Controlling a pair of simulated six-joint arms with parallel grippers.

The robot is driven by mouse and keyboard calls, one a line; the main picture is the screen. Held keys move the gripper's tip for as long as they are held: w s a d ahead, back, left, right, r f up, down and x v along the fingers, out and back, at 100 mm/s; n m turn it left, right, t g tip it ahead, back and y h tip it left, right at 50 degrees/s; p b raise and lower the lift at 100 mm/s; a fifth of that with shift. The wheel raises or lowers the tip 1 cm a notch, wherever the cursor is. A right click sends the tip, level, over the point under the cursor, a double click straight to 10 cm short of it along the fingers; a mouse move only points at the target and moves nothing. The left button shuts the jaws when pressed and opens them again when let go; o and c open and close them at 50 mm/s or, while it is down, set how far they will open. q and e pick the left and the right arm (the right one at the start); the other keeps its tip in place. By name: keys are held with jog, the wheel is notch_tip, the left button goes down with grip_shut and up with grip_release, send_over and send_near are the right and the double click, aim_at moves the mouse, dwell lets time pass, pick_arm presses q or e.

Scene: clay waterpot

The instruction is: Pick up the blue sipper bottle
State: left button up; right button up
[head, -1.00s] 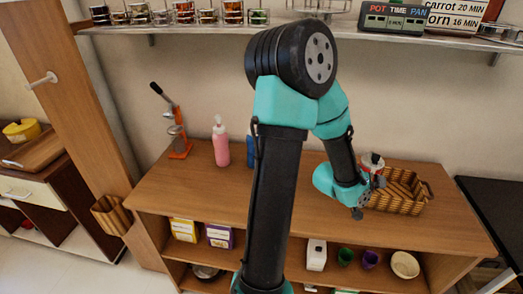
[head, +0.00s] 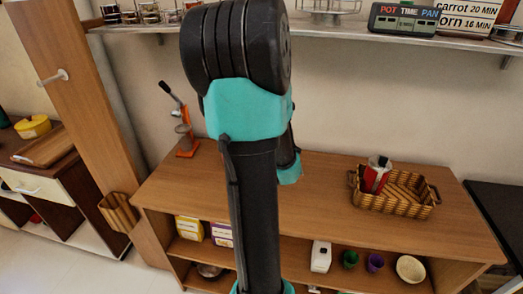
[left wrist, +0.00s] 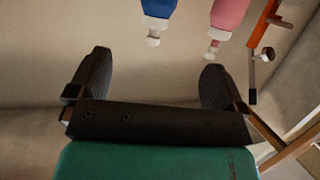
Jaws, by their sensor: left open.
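The blue sipper bottle (left wrist: 158,10) shows in the left wrist view at the top, its blue body cut off by the frame edge and its white tip pointing down in the picture. In the head view my arm hides it. My left gripper (left wrist: 155,68) is open and empty, its two dark fingers spread apart. The bottle's tip lies beyond the fingers, between them and toward the right one in the picture, not between the jaws. In the head view my left gripper is hidden behind my arm. My right gripper is in neither view.
A pink bottle (left wrist: 228,14) stands beside the blue one, with an orange-framed press (head: 187,142) beyond it. A wicker basket (head: 398,203) holding a red-and-silver item (head: 376,175) is at the right of the wooden counter (head: 330,215). The counter's front middle is clear.

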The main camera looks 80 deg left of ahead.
pick_arm(q)
jog(key=x, duration=1.2)
jog(key=shift+w+a+f, duration=0.1)
jog(key=shift+f, duration=0.05)
jog(key=shift+f+x, duration=0.1)
jog(key=shift+x, duration=1.2)
jog(key=shift+f+x, duration=0.15)
jog(key=shift+x, duration=1.15)
jog(key=shift+c, duration=0.5)
jog(key=c, duration=1.4)
jog(key=shift+r, duration=0.15)
